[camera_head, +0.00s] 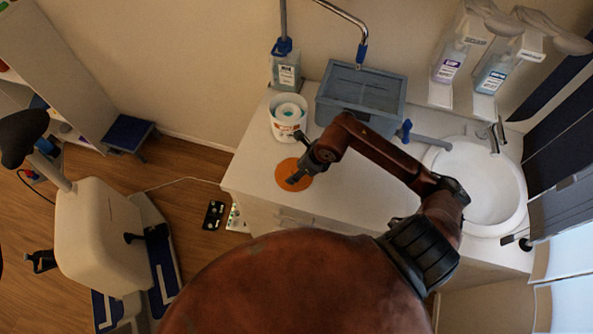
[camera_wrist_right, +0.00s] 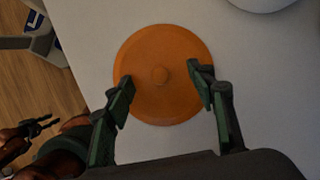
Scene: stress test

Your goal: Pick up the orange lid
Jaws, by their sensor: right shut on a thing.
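The orange lid (camera_head: 293,175) is a flat round disc with a small central knob, on the left end of the white counter. In the right wrist view the lid (camera_wrist_right: 160,105) shows nearly whole. My right gripper (camera_head: 296,179) is at the lid, and its dark green fingers (camera_wrist_right: 160,86) are on either side of the knob, overlapping the disc. The gripper is shut on the lid. Whether the lid touches the counter cannot be told.
A white tub (camera_head: 288,122) stands just behind the lid. A blue-grey bin (camera_head: 360,92) and a bottle (camera_head: 286,72) stand at the back by the wall. A sink (camera_head: 490,190) is at the right. The counter's left edge (camera_head: 236,163) is close to the lid.

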